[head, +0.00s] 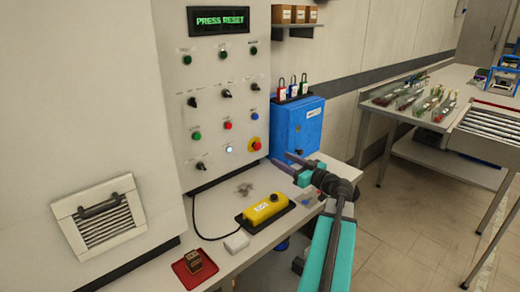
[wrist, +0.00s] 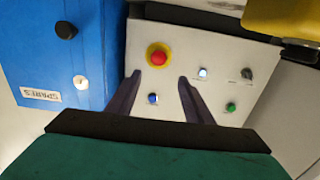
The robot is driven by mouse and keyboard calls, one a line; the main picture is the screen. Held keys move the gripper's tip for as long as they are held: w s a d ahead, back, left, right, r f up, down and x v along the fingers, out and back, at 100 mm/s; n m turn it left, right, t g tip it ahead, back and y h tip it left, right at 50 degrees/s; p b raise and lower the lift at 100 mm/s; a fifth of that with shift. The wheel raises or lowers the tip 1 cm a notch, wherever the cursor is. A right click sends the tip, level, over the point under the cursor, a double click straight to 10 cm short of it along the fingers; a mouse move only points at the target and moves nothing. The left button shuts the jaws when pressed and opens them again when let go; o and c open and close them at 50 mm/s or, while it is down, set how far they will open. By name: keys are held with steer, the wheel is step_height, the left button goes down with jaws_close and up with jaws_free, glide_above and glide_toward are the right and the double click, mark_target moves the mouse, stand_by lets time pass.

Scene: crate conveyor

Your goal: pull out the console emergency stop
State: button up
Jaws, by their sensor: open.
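The console emergency stop (head: 256,145) is a red mushroom button on a yellow collar, at the lower right of the white console panel (head: 215,110). In the wrist view the emergency stop (wrist: 158,55) shows upper centre, just beyond the fingertips and between their lines. My gripper (head: 281,158) is open and empty, just right of the button in the head view. In the wrist view my gripper's dark fingers (wrist: 159,78) stand apart, with a gap to the button. The console display (head: 219,20) reads PRESS RESET. A button (head: 229,149) low on the panel is lit white.
A blue cabinet (head: 297,125) stands right beside the panel, with padlocks on top. A yellow pendant box (head: 265,210) and a red tray (head: 194,268) lie on the bench below. A table (head: 440,75) with bagged items is at the right.

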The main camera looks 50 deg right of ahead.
mark_target(259, 147)
steer(key=shift+d, duration=0.1)
steer(key=w, duration=0.9)
steer(key=w+d+p, duration=0.1)
steer(key=w, duration=0.3)
steer(key=shift+w, duration=0.25)
jaws_close()
